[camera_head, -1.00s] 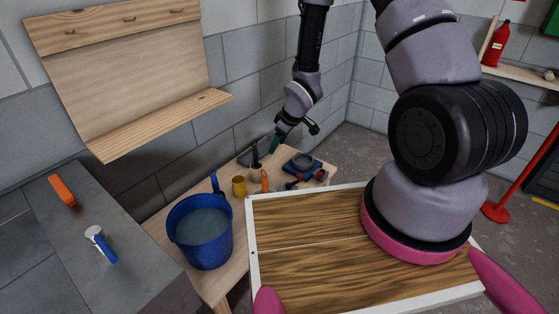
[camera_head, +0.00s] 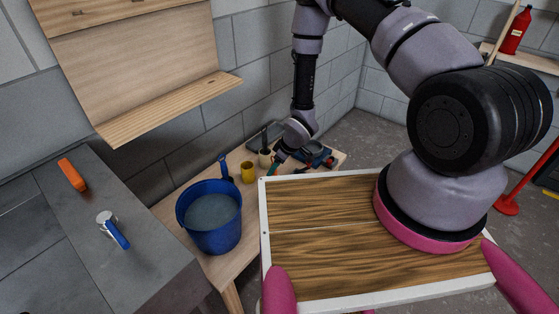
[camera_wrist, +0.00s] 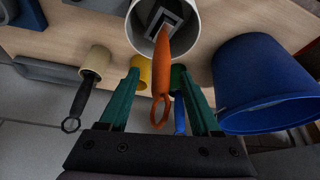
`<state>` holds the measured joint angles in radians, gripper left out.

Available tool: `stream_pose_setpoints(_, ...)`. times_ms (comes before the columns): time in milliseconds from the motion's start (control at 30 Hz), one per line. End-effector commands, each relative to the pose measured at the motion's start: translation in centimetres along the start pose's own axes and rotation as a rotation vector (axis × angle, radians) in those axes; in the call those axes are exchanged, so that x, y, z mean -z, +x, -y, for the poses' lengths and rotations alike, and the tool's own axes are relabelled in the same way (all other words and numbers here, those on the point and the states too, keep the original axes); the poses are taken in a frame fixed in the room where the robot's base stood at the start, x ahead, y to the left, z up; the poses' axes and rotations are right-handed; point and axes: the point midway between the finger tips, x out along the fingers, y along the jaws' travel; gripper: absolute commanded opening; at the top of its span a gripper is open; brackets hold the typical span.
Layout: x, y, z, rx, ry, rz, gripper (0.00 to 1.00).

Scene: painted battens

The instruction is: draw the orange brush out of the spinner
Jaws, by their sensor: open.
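In the wrist view the orange brush (camera_wrist: 162,62) stands in the spinner (camera_wrist: 137,22), a pale round drum with a square metal part inside. Its handle, with a hanging hole at the end, points toward my gripper. My gripper (camera_wrist: 160,88) is open, with one green finger on each side of the handle; I see no clear contact. In the head view my gripper (camera_head: 275,168) is low over the wooden bench, just behind the wood-grained board's edge. The brush and spinner cannot be made out there.
A blue bucket (camera_head: 212,238) with grey contents stands on the bench (camera_head: 168,208). The white-framed board (camera_head: 320,275) fills the front. A grey worktop (camera_head: 140,265) lies at left.

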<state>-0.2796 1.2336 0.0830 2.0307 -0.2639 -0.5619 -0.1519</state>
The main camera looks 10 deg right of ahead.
Motion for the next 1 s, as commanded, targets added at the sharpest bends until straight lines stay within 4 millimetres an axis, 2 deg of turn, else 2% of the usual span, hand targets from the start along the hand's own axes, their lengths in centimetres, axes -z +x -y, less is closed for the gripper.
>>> stream_pose_setpoints(133, -0.02, 1.09, 0.03, 0.000, 0.000, 0.001, 0.64)
stream_pose_setpoints(433, 0.01, 1.30, 0.01, 0.000, -0.001, 0.000, 0.64)
stream_pose_setpoints(467, 0.00, 1.30, 0.01, 0.000, 0.000, 0.000, 0.61)
stream_pose_setpoints(600, 0.01, 1.29, 0.01, 0.000, 0.000, 0.000, 0.07)
stream_pose_setpoints(633, 0.01, 1.29, 0.01, 0.000, 0.000, 0.000, 0.00)
stream_pose_setpoints(700, 0.01, 1.28, 0.01, 0.000, 0.000, 0.000, 0.00)
stream_pose_setpoints(733, 0.01, 1.28, 0.01, 0.000, 0.000, 0.000, 0.17)
stream_pose_setpoints(767, 0.01, 1.28, 0.01, 0.000, 0.000, 0.000, 0.06)
stream_pose_setpoints(800, 0.01, 1.28, 0.01, 0.000, 0.000, 0.000, 0.00)
stream_pose_setpoints(1000, 0.11, 1.11, 0.00, 0.000, -0.001, 0.000, 0.00)
